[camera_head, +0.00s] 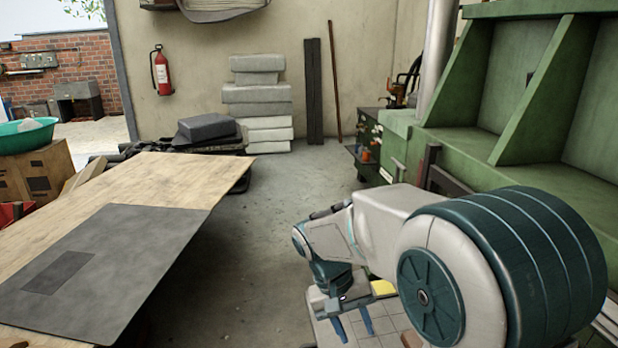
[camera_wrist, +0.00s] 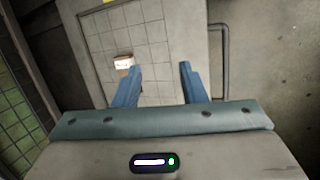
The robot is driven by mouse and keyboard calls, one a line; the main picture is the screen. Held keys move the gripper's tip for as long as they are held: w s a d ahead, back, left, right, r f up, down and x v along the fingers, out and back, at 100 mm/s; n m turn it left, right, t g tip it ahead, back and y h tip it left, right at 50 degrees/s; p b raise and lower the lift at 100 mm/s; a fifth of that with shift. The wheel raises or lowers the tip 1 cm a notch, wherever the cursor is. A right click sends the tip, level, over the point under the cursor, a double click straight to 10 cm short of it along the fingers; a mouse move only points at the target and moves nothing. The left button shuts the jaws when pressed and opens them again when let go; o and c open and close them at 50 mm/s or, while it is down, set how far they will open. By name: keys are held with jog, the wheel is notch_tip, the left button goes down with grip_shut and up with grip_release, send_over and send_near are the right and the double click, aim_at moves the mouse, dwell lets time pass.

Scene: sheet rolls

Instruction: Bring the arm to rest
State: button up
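My arm is folded low at the right of the head view, in front of the green machine. My gripper (camera_head: 354,332) points down with its two blue fingers apart. In the wrist view my gripper (camera_wrist: 158,82) is open, with nothing between the fingers. Below it is a pale tiled surface (camera_wrist: 160,50); a small white and brown item (camera_wrist: 123,63) lies on it beside the left finger. The gap between fingers and surface is hard to judge.
A wooden table (camera_head: 150,178) with a dark grey sheet (camera_head: 110,255) stands at the left. A green machine (camera_head: 560,110) fills the right side. Bare concrete floor (camera_head: 270,210) lies between them. Grey blocks (camera_head: 257,100) are stacked by the back wall, near a fire extinguisher (camera_head: 162,72).

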jog(key=s+d+r+m+t+y+p, duration=0.1)
jog(key=s+d+r+t+y+p, duration=0.3)
jog(key=s+r, duration=0.8)
jog(key=d+p, duration=0.2)
jog(key=p, duration=0.2)
jog(key=shift+d+r+t, duration=0.15)
jog(key=shift+r+t, duration=0.15)
jog(key=shift+r, duration=0.05)
